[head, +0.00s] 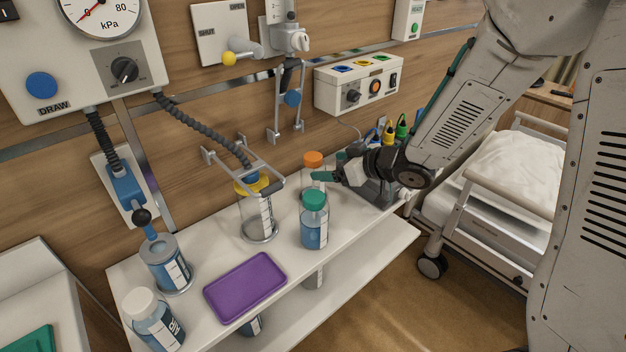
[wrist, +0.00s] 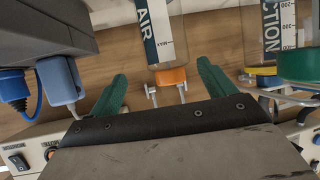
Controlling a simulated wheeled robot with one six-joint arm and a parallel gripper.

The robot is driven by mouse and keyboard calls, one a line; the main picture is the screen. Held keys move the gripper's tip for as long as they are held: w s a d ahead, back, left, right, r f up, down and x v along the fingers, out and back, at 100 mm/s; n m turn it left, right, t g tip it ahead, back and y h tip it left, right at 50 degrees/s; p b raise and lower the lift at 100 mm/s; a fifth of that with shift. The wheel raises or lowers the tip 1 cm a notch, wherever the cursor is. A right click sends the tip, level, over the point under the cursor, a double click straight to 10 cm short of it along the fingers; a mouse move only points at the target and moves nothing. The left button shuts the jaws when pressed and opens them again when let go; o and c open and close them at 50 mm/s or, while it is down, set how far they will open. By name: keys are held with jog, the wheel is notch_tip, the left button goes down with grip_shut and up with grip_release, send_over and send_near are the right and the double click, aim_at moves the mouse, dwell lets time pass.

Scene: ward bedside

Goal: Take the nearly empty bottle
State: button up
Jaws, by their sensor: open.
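An orange-capped bottle (head: 313,161) stands on the white shelf behind the teal-capped bottle, partly hidden by it and by a green finger. Its body looks clear, with little or no liquid visible. My gripper (head: 333,169) is open just right of it, with green fingers reaching toward it. In the wrist view the orange cap (wrist: 171,77) and clear body with an AIR label lie between the open fingers (wrist: 162,80), apart from both. The teal-capped bottle (head: 314,232) holds blue liquid. A white-capped bottle (head: 153,322) with blue liquid stands at the front left.
A clear canister with a yellow lid (head: 257,217) stands left of the bottles. A purple tray (head: 246,286) and a blue-filled jar (head: 168,267) are further left. More bottles (head: 252,326) show on the lower shelf. A bed (head: 515,170) stands at right.

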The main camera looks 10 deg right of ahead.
aim_at(308, 167)
jog(key=x, duration=0.5)
jog(key=a+x, duration=0.1)
jog(key=x, duration=0.2)
jog(key=shift+s+d+r, duration=0.1)
jog(key=shift+s, duration=0.35)
jog(key=shift+c, duration=0.3)
jog(key=c, duration=1.1)
